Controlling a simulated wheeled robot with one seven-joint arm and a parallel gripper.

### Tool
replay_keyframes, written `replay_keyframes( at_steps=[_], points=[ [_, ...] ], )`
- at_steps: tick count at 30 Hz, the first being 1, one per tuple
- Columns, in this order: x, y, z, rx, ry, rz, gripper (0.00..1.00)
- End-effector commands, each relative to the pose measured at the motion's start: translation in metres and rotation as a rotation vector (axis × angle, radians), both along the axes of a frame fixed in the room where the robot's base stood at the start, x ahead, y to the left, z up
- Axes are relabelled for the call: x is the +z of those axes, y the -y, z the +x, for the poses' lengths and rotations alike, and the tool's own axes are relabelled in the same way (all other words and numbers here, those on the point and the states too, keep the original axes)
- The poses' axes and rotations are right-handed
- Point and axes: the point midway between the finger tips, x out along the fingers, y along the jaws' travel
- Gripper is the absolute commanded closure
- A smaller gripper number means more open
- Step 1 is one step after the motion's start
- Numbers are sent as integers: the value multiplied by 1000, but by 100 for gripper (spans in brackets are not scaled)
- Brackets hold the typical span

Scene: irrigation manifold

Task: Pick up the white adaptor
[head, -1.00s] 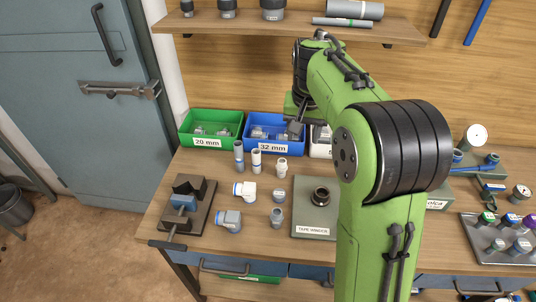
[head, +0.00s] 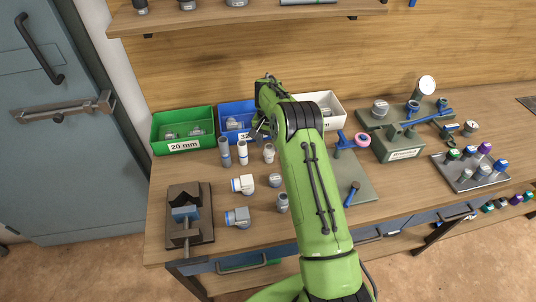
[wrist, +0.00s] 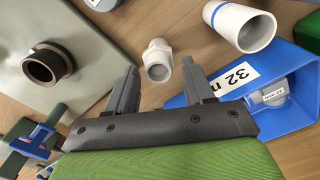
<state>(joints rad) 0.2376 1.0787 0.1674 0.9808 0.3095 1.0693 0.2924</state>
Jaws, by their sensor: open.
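The white adaptor (head: 269,153) stands on the workbench, right of two taller pipe pieces and in front of the bins. In the wrist view the white adaptor (wrist: 157,60) shows whole, with a wider hexagonal collar and a narrower end. My gripper (wrist: 160,80) is open and empty. Its two grey fingers point toward the adaptor, which appears between and beyond the fingertips, apparently untouched. In the head view my gripper (head: 261,130) hangs just behind and above the adaptor, partly hidden by my arm.
A white pipe piece with a blue ring (wrist: 240,25) stands close beside the adaptor. The blue 32 mm bin (head: 236,112) is right by my gripper, with the green 20 mm bin (head: 183,128) to its left. A grey fitting (head: 275,180) stands in front of the adaptor.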

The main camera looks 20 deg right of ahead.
Motion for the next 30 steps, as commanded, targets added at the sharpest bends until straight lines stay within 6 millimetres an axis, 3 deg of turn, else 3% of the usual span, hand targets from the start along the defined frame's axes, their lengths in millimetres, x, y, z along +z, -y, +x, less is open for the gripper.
replay_keyframes(
  at_steps=[10, 18, 26, 30],
  points=[
    [-53, 0, 0, -1, 0, 0, 47],
    [-60, 0, 0, -1, 2, -1, 47],
    [-60, 0, 0, -1, 2, -1, 86],
    [-60, 0, 0, 0, 2, -1, 87]
  ],
)
